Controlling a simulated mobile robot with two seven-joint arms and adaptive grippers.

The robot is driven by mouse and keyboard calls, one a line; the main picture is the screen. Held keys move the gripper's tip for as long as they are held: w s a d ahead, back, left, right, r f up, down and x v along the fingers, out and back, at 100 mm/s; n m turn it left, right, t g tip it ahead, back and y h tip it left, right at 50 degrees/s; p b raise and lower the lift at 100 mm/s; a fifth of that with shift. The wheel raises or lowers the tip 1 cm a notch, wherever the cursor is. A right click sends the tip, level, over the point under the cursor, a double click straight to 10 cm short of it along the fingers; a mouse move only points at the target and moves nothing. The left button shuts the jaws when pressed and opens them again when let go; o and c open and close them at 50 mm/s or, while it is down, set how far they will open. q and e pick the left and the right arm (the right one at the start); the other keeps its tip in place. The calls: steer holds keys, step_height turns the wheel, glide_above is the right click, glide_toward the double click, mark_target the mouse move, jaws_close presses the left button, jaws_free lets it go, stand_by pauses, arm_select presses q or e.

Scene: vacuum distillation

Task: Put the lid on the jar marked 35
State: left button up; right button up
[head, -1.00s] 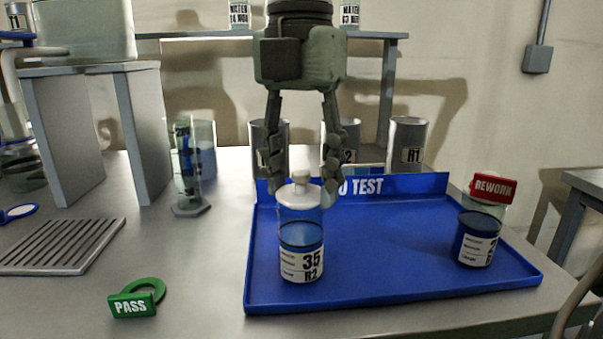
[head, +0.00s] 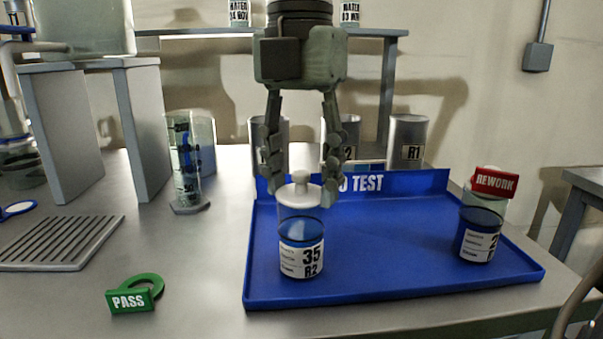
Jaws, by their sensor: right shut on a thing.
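The jar marked 35 (head: 301,258) stands upright at the left front of the blue tray (head: 400,280). It is clear, with blue liquid and a white label reading 35 and R2. A white knobbed lid (head: 300,190) is at the jar's mouth; I cannot tell whether it is seated or slightly above. My right gripper (head: 302,192) comes down from above, behind the jar in the picture, with its fingers on both sides of the lid, shut on it. My left gripper is not in view.
A second jar (head: 480,235) with a red REWORK tag (head: 494,182) stands at the tray's right. A green PASS tag (head: 130,300) lies left of the tray. A graduated cylinder (head: 187,165) and a metal rack (head: 60,245) are further left. Metal cans (head: 407,140) stand behind.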

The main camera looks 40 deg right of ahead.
stand_by(0.4)
steer(key=o, duration=1)
steer(key=shift+o, duration=0.3)
steer(key=shift+f, duration=0.1)
steer(key=o, duration=0.5)
steer(key=shift+c, duration=0.2)
steer(key=shift+r+p, duration=2.55)
steer(key=shift+r, duration=1)
